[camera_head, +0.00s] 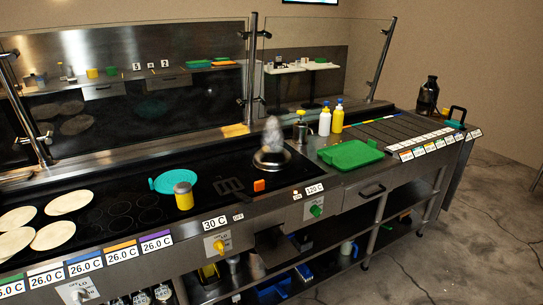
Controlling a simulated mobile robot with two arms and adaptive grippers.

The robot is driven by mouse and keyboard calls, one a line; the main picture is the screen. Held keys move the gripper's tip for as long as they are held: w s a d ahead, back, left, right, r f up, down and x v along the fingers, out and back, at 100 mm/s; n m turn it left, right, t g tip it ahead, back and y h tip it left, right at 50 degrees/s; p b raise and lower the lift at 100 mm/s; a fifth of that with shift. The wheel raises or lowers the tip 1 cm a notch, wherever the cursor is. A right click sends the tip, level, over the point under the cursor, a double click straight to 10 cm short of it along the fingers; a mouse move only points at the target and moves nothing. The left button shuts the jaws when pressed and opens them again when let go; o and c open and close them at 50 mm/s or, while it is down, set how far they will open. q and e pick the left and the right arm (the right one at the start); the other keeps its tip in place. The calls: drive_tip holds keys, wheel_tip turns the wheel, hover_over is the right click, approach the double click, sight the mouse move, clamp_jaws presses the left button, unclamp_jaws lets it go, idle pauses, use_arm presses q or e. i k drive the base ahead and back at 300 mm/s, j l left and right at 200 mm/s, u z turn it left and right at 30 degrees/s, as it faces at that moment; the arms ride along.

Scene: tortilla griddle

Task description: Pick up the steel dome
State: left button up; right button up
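A round, shiny steel piece that looks like the steel dome (271,160) sits on the dark cooktop, right of the griddle's middle. A pale grey, blurred upright shape (273,133) stands over it; I cannot tell if this is steam or part of the dome. Neither of my grippers shows in the head view, so nothing is seen touching the dome.
Several tortillas (53,235) lie on the griddle at left. A teal round item (176,181) and a yellow-bodied jar (184,198) stand left of the dome. A green tray (350,155) and two bottles (337,117) are at right. A glass guard (325,60) rises behind.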

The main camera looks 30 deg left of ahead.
sight(273, 156)
drive_tip(key=i+u, duration=0.1)
drive_tip(key=u, duration=0.35)
drive_tip(key=i+u, duration=0.1)
drive_tip(key=u, duration=0.35)
drive_tip(key=i+u, duration=0.15)
drive_tip(key=u, duration=0.35)
